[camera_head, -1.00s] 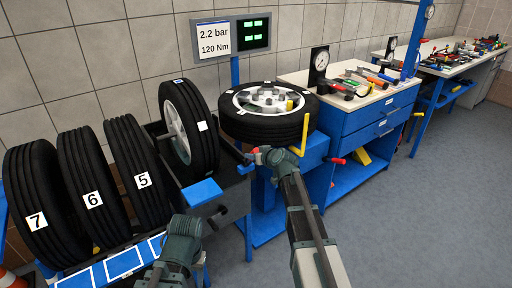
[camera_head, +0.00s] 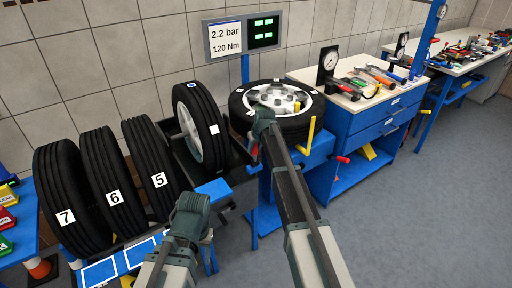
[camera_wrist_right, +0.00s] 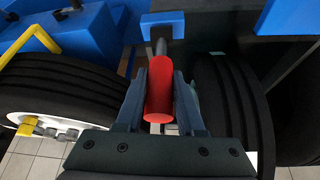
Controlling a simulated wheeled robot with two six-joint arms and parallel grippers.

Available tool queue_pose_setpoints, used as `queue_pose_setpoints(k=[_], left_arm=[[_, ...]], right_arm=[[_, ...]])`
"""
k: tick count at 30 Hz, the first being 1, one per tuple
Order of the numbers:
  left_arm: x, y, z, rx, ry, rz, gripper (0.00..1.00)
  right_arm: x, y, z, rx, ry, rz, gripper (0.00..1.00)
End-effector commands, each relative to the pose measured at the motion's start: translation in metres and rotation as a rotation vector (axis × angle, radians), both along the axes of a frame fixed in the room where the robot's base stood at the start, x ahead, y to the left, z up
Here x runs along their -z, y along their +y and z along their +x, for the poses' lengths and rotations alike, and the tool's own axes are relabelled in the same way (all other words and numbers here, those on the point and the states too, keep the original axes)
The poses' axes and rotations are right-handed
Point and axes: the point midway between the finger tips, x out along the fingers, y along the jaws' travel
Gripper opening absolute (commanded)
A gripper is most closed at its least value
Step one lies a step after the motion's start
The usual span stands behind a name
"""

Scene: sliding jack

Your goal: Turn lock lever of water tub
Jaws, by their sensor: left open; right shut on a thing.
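A red lever handle (camera_wrist_right: 158,88) on a dark shaft shows in the right wrist view. The shaft meets a blue block (camera_wrist_right: 163,22). My right gripper (camera_wrist_right: 160,95) has its fingers on both sides of the red handle and is shut on it. A dark trough (camera_head: 236,152), which may be the water tub, holds the standing wheel. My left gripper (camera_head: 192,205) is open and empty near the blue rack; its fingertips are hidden.
A wheel (camera_head: 300,128) lies flat on the blue stand, with a yellow bent bar (camera_head: 312,132) beside it. Numbered tyres (camera_head: 95,160) stand at the left. A blue tool bench (camera_head: 350,123) is at the right. The floor at the lower right is clear.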

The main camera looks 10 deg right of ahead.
Motion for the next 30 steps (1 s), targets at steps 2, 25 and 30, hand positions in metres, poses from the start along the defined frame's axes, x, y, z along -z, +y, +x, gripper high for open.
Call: queue_pose_setpoints(k=[2,25,30], left_arm=[[-0.0015,0.0000,0.0000,0.000,0.000,0.000,0.50],[-0.0018,0.0000,0.0000,0.000,0.000,0.000,0.50],[-0.0024,0.0000,0.0000,0.000,0.000,0.000,0.50]], right_arm=[[-0.0008,0.0012,0.0028,0.000,0.008,-0.003,0.00],[-0.0002,0.0008,0.0021,0.000,0.016,-0.007,0.67],[-0.0008,0.0006,0.0015,0.000,0.016,-0.007,0.67]])
